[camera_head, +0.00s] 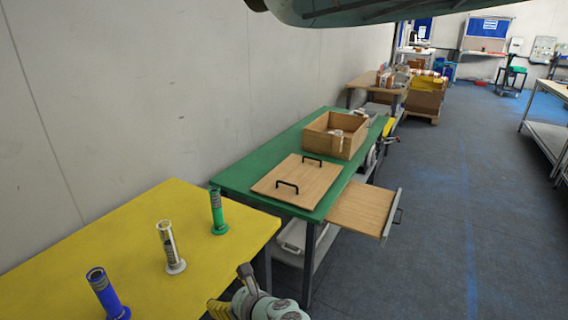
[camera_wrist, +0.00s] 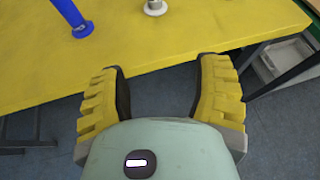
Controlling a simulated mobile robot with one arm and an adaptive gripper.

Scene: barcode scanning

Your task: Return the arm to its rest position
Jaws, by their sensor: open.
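My gripper (camera_wrist: 160,85) shows in the wrist view with its two yellow ribbed fingers spread apart and nothing between them. In that view it is at the near edge of the yellow table (camera_wrist: 190,35). In the head view part of my arm and a yellow finger show at the bottom, beside the yellow table's right corner.
Blue (camera_head: 106,294), white (camera_head: 170,247) and green (camera_head: 217,211) tubular holders stand on the yellow table. Behind is a green table (camera_head: 235,176) with a wooden lid (camera_head: 297,182), a wooden box (camera_head: 318,142) and an open drawer (camera_head: 360,207). Floor at right is clear.

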